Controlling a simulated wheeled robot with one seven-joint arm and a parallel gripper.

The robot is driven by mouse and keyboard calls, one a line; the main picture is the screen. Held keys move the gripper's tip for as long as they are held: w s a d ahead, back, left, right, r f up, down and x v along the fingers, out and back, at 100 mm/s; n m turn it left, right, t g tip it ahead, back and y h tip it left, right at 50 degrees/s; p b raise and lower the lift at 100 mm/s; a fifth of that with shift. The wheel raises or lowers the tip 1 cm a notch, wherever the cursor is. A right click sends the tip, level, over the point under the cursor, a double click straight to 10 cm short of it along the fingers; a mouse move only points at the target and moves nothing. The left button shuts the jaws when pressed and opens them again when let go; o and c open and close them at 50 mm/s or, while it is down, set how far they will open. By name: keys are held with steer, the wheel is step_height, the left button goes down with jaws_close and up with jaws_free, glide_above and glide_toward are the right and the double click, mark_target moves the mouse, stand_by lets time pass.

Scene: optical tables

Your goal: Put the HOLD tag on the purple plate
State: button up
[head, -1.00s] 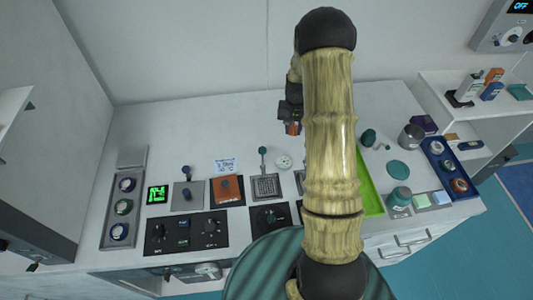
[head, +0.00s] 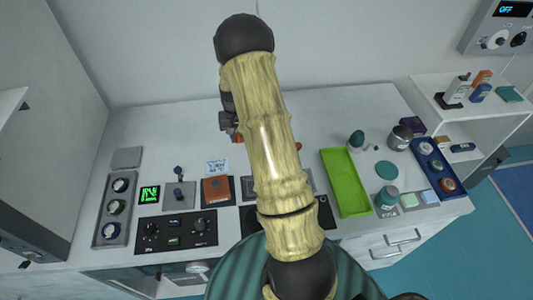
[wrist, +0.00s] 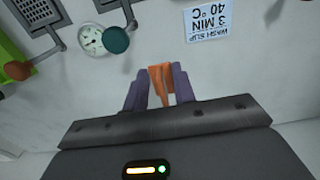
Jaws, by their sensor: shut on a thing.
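My gripper (head: 229,125) is above the back part of the table, left of centre in the head view, mostly behind my arm. In the wrist view its dark purple-grey fingers (wrist: 160,95) are shut on a small orange piece (wrist: 160,77), which I take for the HOLD tag. No lettering on it can be read. It is held over bare white tabletop. I cannot clearly make out a purple plate. A small dark purple thing (head: 412,125) lies at the back right of the table, and its exact shape is unclear.
A green tray (head: 345,182) stands right of my arm, a blue tray (head: 432,157) with round items further right. A printed slip (head: 216,167), a brown square unit (head: 217,190), levers and black control boxes fill the front left. A round gauge (wrist: 91,40) and teal knob (wrist: 116,40) are near the gripper.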

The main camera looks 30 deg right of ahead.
steer(key=shift+f, duration=0.15)
steer(key=p, duration=0.2)
glide_above(241, 159)
steer(key=shift+s+f, duration=0.1)
steer(key=shift+f, duration=2.7)
step_height(241, 159, down, 4)
steer(key=shift+d+r+p, duration=0.1)
steer(key=shift+r+p, duration=0.05)
steer(key=shift+p, duration=0.55)
steer(key=shift+s+f, duration=0.15)
steer(key=shift+f, duration=0.05)
steer(key=shift+f, duration=0.2)
steer(key=o, duration=0.9)
steer(key=shift+o, duration=0.2)
